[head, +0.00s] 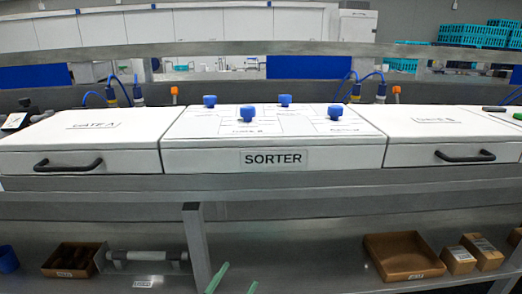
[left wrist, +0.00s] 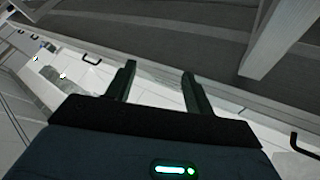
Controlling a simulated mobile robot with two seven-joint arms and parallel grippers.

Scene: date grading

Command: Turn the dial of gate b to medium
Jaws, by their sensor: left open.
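The white sorter (head: 210,153) stands on the bench in the middle of the head view. Several blue dials rise from its top panel: back left (head: 210,101), back middle (head: 285,100), front middle (head: 247,113) and right (head: 335,112). The small print beside them is too blurred to tell which belongs to gate b or how each is set. My left gripper (head: 233,283) shows only as green fingertips at the bottom edge, low in front of the bench and well apart from the dials. In the left wrist view my left gripper (left wrist: 158,78) is open and empty.
White lidded boxes with black handles flank the sorter on the left (head: 80,145) and right (head: 450,140). A metal rail (head: 300,180) runs along the bench front. The lower shelf holds an open brown box (head: 400,270) and small cartons (head: 458,260).

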